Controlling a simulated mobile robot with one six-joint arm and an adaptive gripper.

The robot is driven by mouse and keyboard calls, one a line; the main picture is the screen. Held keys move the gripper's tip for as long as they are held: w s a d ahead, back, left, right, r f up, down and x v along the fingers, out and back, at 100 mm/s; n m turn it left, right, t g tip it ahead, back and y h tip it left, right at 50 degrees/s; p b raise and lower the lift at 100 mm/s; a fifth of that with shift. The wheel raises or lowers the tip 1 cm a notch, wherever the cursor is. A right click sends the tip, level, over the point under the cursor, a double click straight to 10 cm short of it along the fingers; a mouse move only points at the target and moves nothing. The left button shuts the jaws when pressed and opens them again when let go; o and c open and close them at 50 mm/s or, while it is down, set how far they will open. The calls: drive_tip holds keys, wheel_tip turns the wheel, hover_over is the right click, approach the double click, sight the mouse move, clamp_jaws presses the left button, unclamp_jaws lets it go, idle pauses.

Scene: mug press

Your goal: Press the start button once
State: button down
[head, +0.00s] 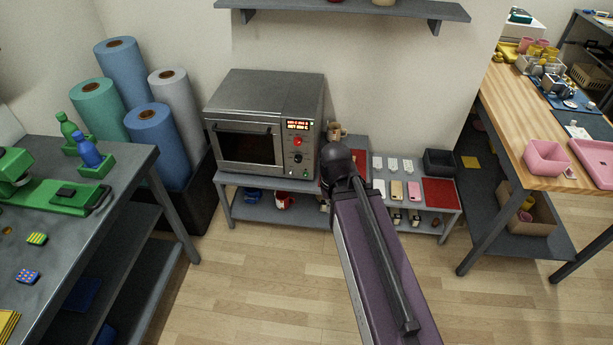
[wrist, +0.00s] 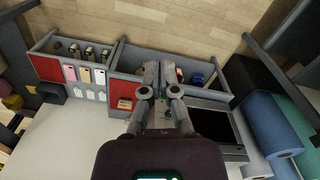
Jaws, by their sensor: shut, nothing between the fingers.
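The grey press (head: 262,88) is a box-shaped machine with a dark window, standing on a low grey bench. Its right-hand panel has a lit red display (head: 297,125), a red round button (head: 298,142) and a dark knob (head: 298,157) below. No label for the start button is readable. The press also shows in the wrist view (wrist: 212,125), right of my gripper (wrist: 160,66). My gripper's fingers are together and empty, in front of the bench near the panel side. My wrist hides most of the gripper in the head view. I cannot see the fingertips touching the button.
Fabric rolls (head: 157,130) stand left. A grey worktable (head: 130,150) and a wooden table (head: 505,95) flank the free floor (head: 270,285).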

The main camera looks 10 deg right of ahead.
sight(306, 174)
drive_tip(key=w+a+f+t+y+b, duration=0.1)
drive_tip(key=w+f+t+b, duration=0.4)
drive_tip(key=w+f+b, duration=1.5)
drive_tip(key=w+a+f+n+t+y+b, duration=0.1)
drive_tip(key=w+f+t+y+b, duration=0.2)
drive_tip(key=w+f+b, duration=1.6)
drive_tip(key=t+b, duration=0.3)
drive_tip(key=b, duration=0.7)
drive_tip(key=shift+w+f+t, duration=0.3)
drive_tip(key=shift+w+f, duration=0.05)
drive_tip(key=shift+w+d, duration=0.45)
drive_tip(key=shift+w, duration=0.95)
drive_tip(key=shift+w+d, duration=0.4)
drive_tip(key=shift+w, duration=1)
drive_tip(key=shift+w+d, duration=0.45)
drive_tip(key=shift+w, duration=0.95)
drive_tip(key=shift+w, duration=0.1)
drive_tip(key=shift+w+d, duration=0.15)
drive_tip(key=shift+w, duration=0.1)
